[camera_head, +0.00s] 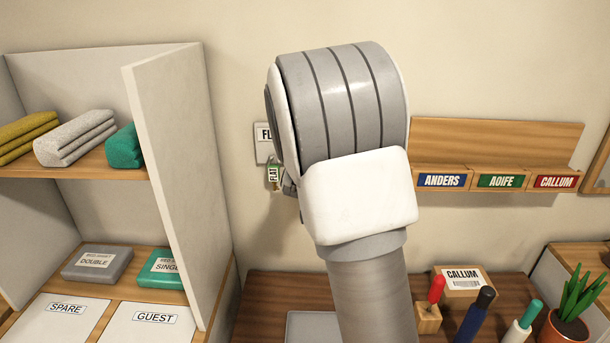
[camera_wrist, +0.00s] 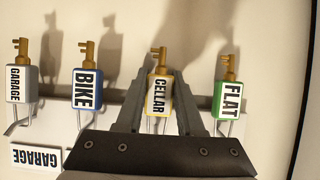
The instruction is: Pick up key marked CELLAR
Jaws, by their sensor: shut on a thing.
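The key marked CELLAR (camera_wrist: 159,97) has a yellow tag with a white label and a brass key at its top end in the wrist view. My gripper (camera_wrist: 160,108) has its two grey fingers on either side of this tag and is shut on it. The tag is still in line with the other keys, and its wire loop shows below it. Whether it is still on its hook cannot be told.
The green FLAT key (camera_wrist: 229,98) hangs close to the right, also seen in the head view (camera_head: 273,174). The blue BIKE key (camera_wrist: 87,88) and grey GARAGE key (camera_wrist: 21,84) hang to the left. An open cabinet door (camera_head: 180,180) stands left of my arm.

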